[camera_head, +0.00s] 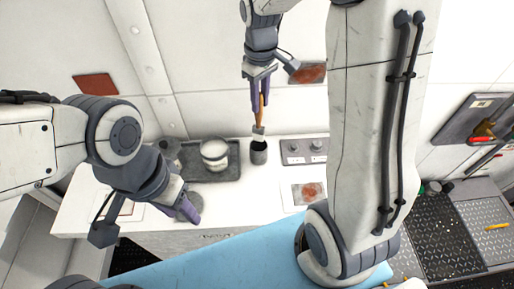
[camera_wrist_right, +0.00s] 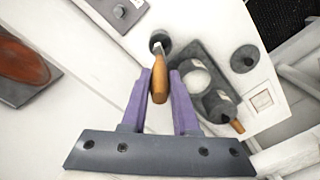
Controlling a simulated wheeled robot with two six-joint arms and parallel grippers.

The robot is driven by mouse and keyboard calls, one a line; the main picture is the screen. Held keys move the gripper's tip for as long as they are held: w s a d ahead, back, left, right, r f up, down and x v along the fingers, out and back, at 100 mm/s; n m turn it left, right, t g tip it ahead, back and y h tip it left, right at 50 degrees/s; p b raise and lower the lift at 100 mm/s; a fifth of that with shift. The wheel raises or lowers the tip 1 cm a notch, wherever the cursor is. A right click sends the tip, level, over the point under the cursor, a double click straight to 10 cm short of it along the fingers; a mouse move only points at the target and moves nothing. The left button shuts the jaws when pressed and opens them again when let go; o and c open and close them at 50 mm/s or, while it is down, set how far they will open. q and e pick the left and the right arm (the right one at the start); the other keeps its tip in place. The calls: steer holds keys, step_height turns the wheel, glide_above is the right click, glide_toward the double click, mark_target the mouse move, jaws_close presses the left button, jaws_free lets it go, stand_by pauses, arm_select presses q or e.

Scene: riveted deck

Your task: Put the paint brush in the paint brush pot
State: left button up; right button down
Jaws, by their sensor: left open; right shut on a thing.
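The paint brush has an orange-brown wooden handle (camera_head: 261,112), which also shows in the wrist view (camera_wrist_right: 159,82). My right gripper (camera_head: 259,100) is shut on the handle between its purple fingers, also in the wrist view (camera_wrist_right: 160,75). The brush hangs roughly upright, its pale head downward. The dark cylindrical brush pot (camera_head: 259,155) stands on the white counter directly below; it shows beyond the brush in the wrist view (camera_wrist_right: 160,38). The brush head overlaps the pot's mouth; I cannot tell whether it is inside. My left gripper (camera_head: 190,206) is open and empty low over the counter's left part.
A dark tray (camera_head: 229,173) with a white round container (camera_head: 214,151) is left of the pot. A panel with knobs (camera_head: 304,151) and a reddish picture card (camera_head: 308,193) are to the right. The white counter (camera_head: 245,208) is clear in front of the pot.

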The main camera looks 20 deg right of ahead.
mark_target(260, 128)
step_height(260, 128, down, 8)
steer(key=shift+s+f+p, duration=0.1)
steer(key=shift+f+p, duration=0.15)
steer(key=shift+p, duration=0.7)
steer(key=shift+f, duration=0.25)
steer(key=shift+f, duration=0.2)
steer(key=c, duration=0.7)
jaws_free()
steer(key=shift+r, duration=0.1)
